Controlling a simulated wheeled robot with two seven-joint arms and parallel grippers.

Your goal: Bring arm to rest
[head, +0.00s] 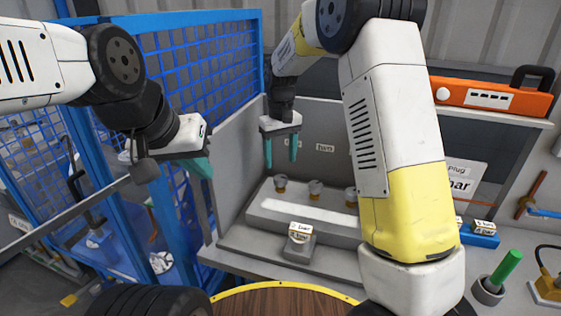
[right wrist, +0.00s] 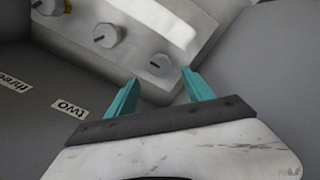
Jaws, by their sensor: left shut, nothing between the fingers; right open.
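My right gripper (head: 281,148) hangs fingers down above the back of a grey bench, near a grey panel with several knobs (head: 315,188). Its teal fingers are apart and nothing is between them. In the right wrist view my right gripper (right wrist: 158,90) points toward the grey panel (right wrist: 205,20), with a gap to the knobs (right wrist: 106,36). My left gripper (head: 207,185) is at the left, in front of the blue mesh fence; its teal fingers are together and it holds nothing. My right arm hides part of the panel's right end.
A blue mesh fence (head: 205,60) stands at the left. A small labelled grey block (head: 299,240) sits before the panel. An orange case (head: 490,97) lies on a shelf. A blue box (head: 482,234) and a green-handled item (head: 505,268) stand right. A round wooden top (head: 285,303) is in front.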

